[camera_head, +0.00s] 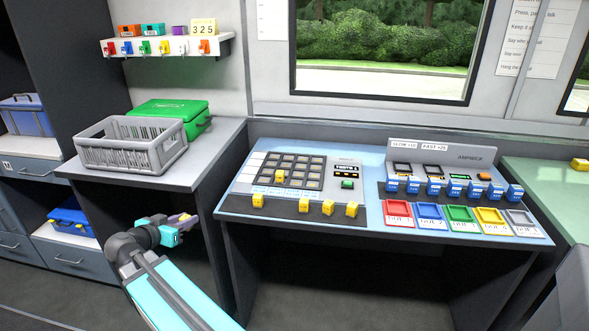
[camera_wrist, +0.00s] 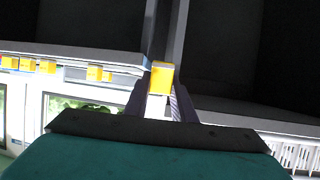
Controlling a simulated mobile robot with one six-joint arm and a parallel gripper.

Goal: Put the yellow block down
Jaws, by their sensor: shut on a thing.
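My gripper (camera_head: 184,221) is in front of the desks, left of the blue console desk and below its top. In the wrist view my gripper (camera_wrist: 161,88) is shut on a yellow block (camera_wrist: 161,76), which sits between the two fingers. In the head view the held block is small and hard to make out. Other yellow blocks stand on the dark strip at the front of the console: one at the left (camera_head: 258,200), one in the middle (camera_head: 304,205), and two at the right (camera_head: 328,207) (camera_head: 352,209).
The console panel (camera_head: 240,186) has a dark key grid. Red, blue, green, yellow and grey trays (camera_head: 490,217) line the desk's front right, below several blue blocks (camera_head: 455,188). A grey crate (camera_head: 120,150) and green case (camera_head: 172,112) stand on the left counter. Another yellow block (camera_head: 579,164) lies far right.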

